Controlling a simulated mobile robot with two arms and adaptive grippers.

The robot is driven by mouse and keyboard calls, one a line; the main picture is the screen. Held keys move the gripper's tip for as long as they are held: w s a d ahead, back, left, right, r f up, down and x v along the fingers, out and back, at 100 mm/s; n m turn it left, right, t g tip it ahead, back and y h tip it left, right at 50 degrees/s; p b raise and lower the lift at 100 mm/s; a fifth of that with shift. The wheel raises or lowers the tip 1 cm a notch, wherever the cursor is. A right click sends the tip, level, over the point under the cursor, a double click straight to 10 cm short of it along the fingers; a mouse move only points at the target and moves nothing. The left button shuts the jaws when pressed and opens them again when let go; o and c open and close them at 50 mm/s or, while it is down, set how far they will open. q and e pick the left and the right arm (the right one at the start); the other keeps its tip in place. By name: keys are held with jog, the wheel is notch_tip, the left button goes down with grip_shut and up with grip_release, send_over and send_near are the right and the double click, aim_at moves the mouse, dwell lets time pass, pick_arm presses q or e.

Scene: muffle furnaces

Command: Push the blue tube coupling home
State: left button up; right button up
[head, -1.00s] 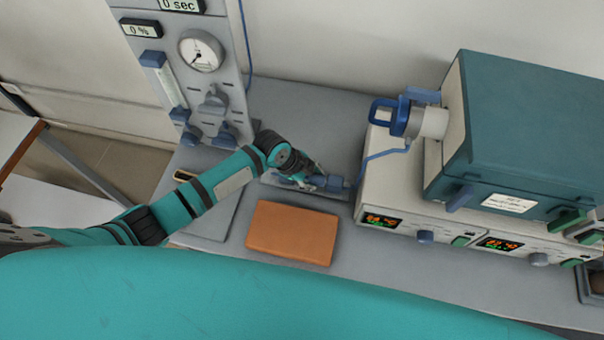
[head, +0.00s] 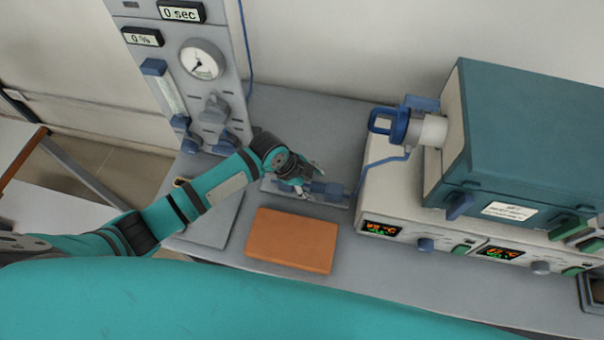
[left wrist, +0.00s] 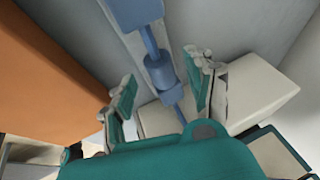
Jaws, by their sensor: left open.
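In the left wrist view the coupling (left wrist: 159,72) is a wider collar on a thinner blue tube. A short stretch of thinner tube shows between it and the block (left wrist: 133,12). My right gripper is not in view.
An orange slab (head: 292,240) lies just in front of the plate. The teal furnace (head: 535,140) on its pale control base (head: 400,190) stands at the right. A grey gauge panel (head: 185,75) stands at the back left. The bench behind the plate is clear.

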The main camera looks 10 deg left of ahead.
pick_arm(q)
jog(key=v, duration=0.9)
jog(key=shift+s+r, duration=0.1)
